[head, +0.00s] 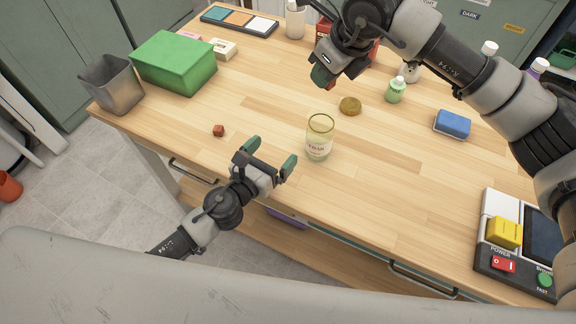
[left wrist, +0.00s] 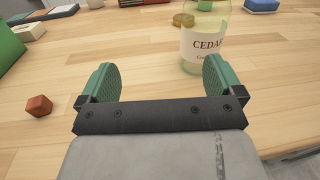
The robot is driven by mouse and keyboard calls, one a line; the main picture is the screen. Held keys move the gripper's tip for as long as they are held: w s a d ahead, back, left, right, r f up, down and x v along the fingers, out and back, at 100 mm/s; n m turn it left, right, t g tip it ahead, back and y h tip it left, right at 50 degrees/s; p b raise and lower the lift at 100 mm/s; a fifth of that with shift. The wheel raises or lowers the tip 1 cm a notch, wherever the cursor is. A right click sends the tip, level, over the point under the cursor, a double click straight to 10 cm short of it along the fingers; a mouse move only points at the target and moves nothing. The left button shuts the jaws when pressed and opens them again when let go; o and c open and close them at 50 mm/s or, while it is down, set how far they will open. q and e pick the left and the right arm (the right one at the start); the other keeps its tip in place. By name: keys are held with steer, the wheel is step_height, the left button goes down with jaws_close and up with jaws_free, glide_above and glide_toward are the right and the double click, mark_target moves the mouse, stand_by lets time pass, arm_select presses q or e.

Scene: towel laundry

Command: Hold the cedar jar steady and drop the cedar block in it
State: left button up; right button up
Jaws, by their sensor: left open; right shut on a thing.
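The cedar jar (head: 319,140) is clear glass with a gold rim and stands upright and open near the table's front edge. Its CEDAR label shows in the left wrist view (left wrist: 206,45). My left gripper (head: 272,155) is open and empty, to the left of the jar and apart from it. In the left wrist view the jar stands beyond the right-hand finger. My right gripper (head: 325,78) is above the table behind the jar, shut on a small reddish-brown block (head: 331,86), mostly hidden by the fingers. Another reddish-brown block (head: 218,130) lies on the table, left of my left gripper.
A round gold-brown lid (head: 350,105) lies behind the jar. A green bottle (head: 396,91) and blue sponge (head: 453,124) stand to the right. A green box (head: 173,63) and grey bin (head: 112,84) are at the left. The tabletop around the jar is clear.

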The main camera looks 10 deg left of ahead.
mark_target(321, 135)
arm_select(q)
steer(key=shift+m+g+h, duration=0.4)
steer(key=shift+m+h, duration=0.4)
steer(key=shift+m, duration=0.1)
steer(key=s+d, duration=0.1)
steer(key=d, duration=0.1)
steer(key=s+d, duration=0.2)
steer(key=shift+d, duration=0.15)
steer(key=x, duration=1.2)
